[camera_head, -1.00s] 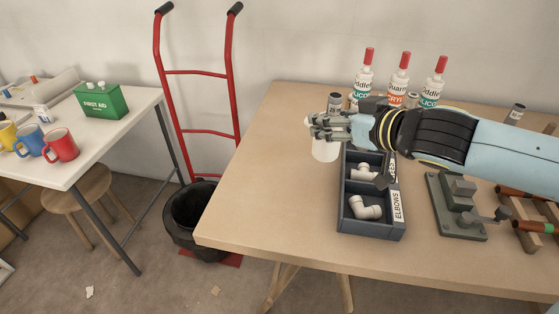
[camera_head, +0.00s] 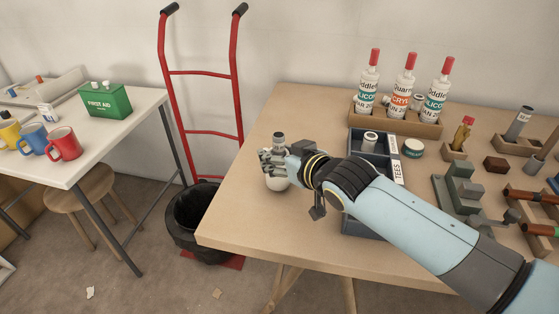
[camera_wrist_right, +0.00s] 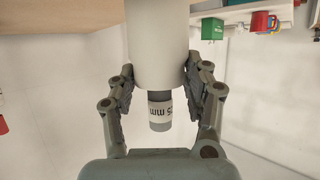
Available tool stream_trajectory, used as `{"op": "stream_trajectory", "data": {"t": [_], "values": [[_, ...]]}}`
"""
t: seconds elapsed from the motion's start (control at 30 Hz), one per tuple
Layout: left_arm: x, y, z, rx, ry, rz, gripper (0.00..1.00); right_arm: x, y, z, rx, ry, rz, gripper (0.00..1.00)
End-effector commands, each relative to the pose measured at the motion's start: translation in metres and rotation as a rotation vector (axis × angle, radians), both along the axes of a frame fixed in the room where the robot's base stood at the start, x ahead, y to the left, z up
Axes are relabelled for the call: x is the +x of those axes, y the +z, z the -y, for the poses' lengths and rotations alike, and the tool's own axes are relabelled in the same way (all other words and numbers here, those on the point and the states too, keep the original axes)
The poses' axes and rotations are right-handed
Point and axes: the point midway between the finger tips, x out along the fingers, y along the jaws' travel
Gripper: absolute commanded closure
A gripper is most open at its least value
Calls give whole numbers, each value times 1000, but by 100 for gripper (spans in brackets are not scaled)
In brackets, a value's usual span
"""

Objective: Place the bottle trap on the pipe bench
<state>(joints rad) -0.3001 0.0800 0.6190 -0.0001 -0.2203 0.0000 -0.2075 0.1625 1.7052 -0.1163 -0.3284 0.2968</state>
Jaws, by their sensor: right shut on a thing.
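My right gripper (camera_head: 272,160) is shut around the bottle trap, a white cylinder (camera_head: 278,183) with a grey, labelled pipe stub on top. In the right wrist view the white body (camera_wrist_right: 157,40) sits between the two fingers (camera_wrist_right: 158,88), with the grey stub (camera_wrist_right: 159,110) below it in the picture. The trap looks upright, over the left part of the wooden pipe bench (camera_head: 300,235). I cannot tell whether its base touches the bench top. My left gripper is not in view.
A blue-grey divided fittings box (camera_head: 363,223) stands just right of the gripper, partly hidden by my arm. Sealant bottles (camera_head: 404,82) stand in a wooden rack behind. A grey clamp tool (camera_head: 460,195) is farther right. The bench's left front area is clear.

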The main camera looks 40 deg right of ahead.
Motion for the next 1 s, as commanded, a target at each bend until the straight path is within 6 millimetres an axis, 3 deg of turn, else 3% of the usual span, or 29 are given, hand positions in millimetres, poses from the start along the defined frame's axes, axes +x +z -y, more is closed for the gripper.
{"op": "stream_trajectory", "data": {"t": [0.1, 0.47, 0.5, 0.63, 1.0], "values": [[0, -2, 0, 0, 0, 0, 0, 0, -13, 0, -1, 0, 2, 88], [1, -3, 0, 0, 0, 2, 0, 0, -17, 0, 0, 0, 3, 88], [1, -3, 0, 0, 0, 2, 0, 0, -17, 0, 0, 0, 2, 47], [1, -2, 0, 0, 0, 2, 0, 0, -17, 0, 0, 0, 2, 30], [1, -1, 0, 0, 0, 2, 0, -4, -14, 0, 0, 0, 0, 27]]}}
